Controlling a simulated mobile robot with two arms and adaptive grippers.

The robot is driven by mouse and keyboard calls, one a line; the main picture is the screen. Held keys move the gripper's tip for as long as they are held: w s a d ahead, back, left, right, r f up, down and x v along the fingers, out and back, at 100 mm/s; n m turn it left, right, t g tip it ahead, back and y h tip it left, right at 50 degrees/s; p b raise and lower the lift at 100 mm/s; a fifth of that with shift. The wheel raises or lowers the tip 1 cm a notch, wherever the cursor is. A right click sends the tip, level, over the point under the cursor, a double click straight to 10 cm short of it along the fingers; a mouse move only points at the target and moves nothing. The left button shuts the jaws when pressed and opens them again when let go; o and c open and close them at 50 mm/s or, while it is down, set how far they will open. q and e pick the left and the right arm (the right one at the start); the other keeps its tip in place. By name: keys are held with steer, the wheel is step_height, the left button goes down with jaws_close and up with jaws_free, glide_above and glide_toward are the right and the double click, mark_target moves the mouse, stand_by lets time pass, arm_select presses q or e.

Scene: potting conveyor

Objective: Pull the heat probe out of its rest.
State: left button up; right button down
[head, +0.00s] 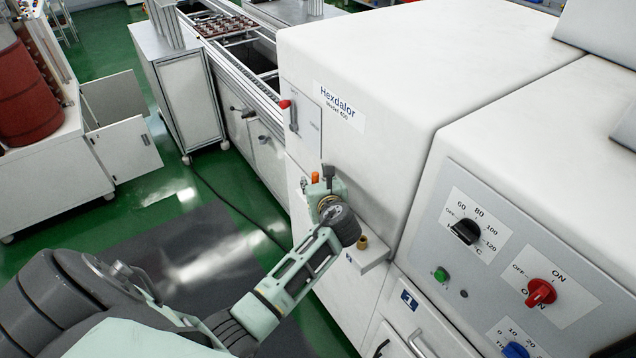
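My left arm reaches from the lower left to the front of the white Hexdalor machine. My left gripper (328,182) is at a small white ledge (374,259) on that front, seen from behind; my own wrist covers much of it. A small orange piece (315,178) shows just beside the gripper; I cannot tell if it is part of the heat probe. A small brass-coloured fitting (362,242) stands on the ledge, to the right of my wrist. I cannot make out the probe or its rest for sure, nor whether the fingers hold anything. My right gripper is out of view.
The white machine (370,75) fills the right, with a control panel (515,262) of knobs. A red-knobbed lever (291,115) sits above my gripper. A conveyor (235,35) runs behind. Open green floor (165,215) with a dark mat lies at left.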

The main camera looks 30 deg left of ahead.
arm_select(q)
jaws_close()
stand_by(0.3)
steer(key=shift+r, duration=0.2)
steer(key=shift+r, duration=1.85)
steer(key=shift+r, duration=0.2)
steer(key=shift+r, duration=1.3)
steer(key=shift+r, duration=0.15)
step_height(320, 180, up, 7)
